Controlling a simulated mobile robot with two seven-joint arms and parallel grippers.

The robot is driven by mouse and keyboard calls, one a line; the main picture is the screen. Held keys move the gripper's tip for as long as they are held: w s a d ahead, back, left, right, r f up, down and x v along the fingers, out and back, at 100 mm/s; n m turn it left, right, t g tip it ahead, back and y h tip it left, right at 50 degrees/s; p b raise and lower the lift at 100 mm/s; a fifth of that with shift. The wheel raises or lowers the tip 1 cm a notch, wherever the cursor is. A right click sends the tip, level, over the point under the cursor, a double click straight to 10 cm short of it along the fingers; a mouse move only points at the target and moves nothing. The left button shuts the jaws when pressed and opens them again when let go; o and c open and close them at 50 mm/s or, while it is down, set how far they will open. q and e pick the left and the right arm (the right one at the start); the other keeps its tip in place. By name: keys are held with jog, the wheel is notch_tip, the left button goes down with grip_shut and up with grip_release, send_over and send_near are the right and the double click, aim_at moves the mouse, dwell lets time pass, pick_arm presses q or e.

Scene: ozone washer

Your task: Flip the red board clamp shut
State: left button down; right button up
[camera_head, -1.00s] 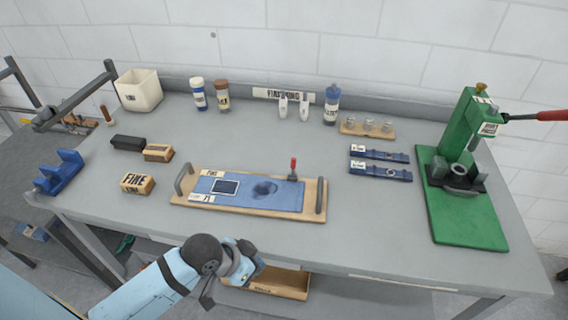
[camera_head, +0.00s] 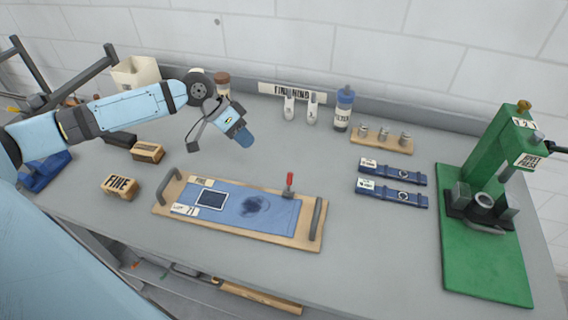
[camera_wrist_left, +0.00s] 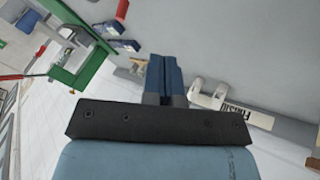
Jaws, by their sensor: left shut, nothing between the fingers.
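The red board clamp (camera_head: 290,182) stands near the right end of the wooden board (camera_head: 312,214), its red handle upright. A blue sheet (camera_head: 272,212) with a dark smudge lies on the board, beside the clamp. My left gripper (camera_head: 245,138) is shut and empty, above the bench behind the board and up-left of the clamp, apart from it. Its closed blue fingers show in the left wrist view (camera_wrist_left: 163,72). A red piece at that view's top edge (camera_wrist_left: 122,8) looks like the clamp handle; its base is out of frame. My right gripper is not in view.
A green press (camera_head: 475,210) stands at the right. Two blue strips (camera_head: 392,194) lie between it and the board. Bottles (camera_head: 343,108) and a wooden rack (camera_head: 382,144) stand at the back. Wooden blocks (camera_head: 121,187) lie at the left. The bench around the clamp is clear.

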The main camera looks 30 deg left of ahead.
aim_at(290, 178)
pick_arm(q)
jog(key=p+x, duration=0.1)
jog(key=x, duration=0.8)
jog(key=shift+w+d+f, duration=0.1)
jog(key=shift+d+f, duration=0.1)
jog(key=shift+d, duration=0.05)
jog(key=d, duration=0.1)
jog(key=d+p, duration=0.1)
jog(key=d, duration=0.1)
jog(key=shift+s+r, duration=0.1)
jog(key=shift+s, duration=0.2)
jog(key=shift+s+d, duration=0.15)
jog(key=shift+d, duration=0.35)
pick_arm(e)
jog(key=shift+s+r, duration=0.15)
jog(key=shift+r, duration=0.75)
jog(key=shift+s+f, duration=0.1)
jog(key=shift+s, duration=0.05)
